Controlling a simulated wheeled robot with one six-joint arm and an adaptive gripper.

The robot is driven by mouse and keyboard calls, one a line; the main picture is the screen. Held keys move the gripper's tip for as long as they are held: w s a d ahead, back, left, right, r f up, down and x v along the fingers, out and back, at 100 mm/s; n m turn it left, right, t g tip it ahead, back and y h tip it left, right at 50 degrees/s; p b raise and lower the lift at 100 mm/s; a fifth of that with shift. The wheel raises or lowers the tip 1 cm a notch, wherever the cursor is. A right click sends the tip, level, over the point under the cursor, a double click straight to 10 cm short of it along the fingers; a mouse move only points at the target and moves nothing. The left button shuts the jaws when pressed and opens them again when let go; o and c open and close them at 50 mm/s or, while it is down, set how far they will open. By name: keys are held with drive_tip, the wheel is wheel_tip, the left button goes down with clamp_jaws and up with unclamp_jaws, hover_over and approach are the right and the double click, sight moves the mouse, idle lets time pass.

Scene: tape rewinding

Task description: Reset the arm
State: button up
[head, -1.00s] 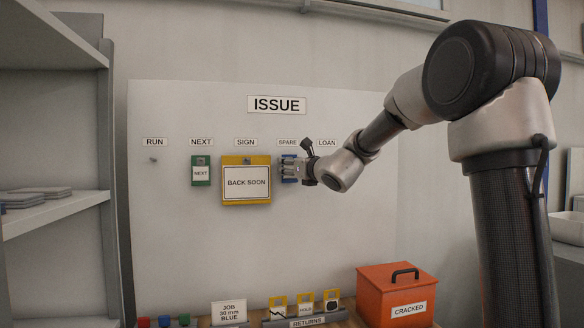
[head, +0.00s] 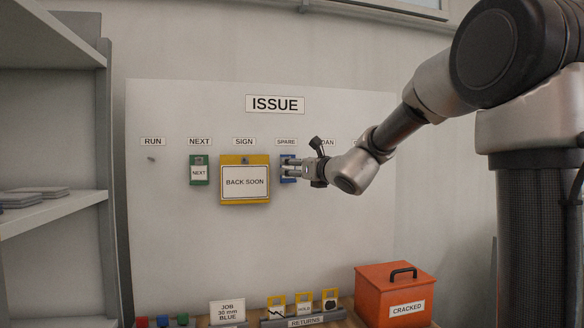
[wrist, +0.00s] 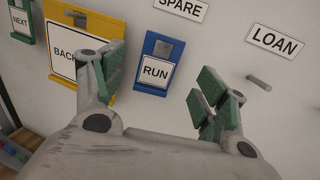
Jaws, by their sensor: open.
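My gripper (head: 292,168) is open in front of the panel, by the SPARE peg. A blue tag (wrist: 148,82) with a white RUN card hangs under the SPARE label. In the wrist view my gripper (wrist: 158,76) has its green-padded fingers spread wide, one to each side of the blue tag as seen there, with nothing held. In the head view the fingers partly hide the blue tag (head: 285,179). The tag hangs upright.
A yellow BACK SOON sign (head: 244,199) hangs just left of the tag, and a green NEXT tag (head: 199,182) hangs farther left. The RUN peg (head: 152,158) and LOAN peg (wrist: 259,83) are bare. An orange CRACKED box (head: 378,298) and a RETURNS rack (head: 306,323) stand below.

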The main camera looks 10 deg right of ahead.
drive_tip(key=v, duration=0.7)
drive_tip(key=s+a+f+n+g+y, duration=0.25)
drive_tip(key=s+f+n+g, duration=0.65)
drive_tip(key=s+f+n, duration=0.9)
drive_tip(key=s+d+f+n+g+h, duration=0.2)
drive_tip(key=s+d+n+h, duration=0.1)
drive_tip(key=s+d+n, duration=0.4)
drive_tip(key=s+d+f+n+g+h, duration=0.2)
drive_tip(key=s+d+n+h, duration=0.2)
drive_tip(key=s+d+n, duration=0.2)
drive_tip(key=shift+s+d+n, duration=0.4)
drive_tip(key=shift+s+n, duration=0.6)
drive_tip(key=shift+s, duration=0.4)
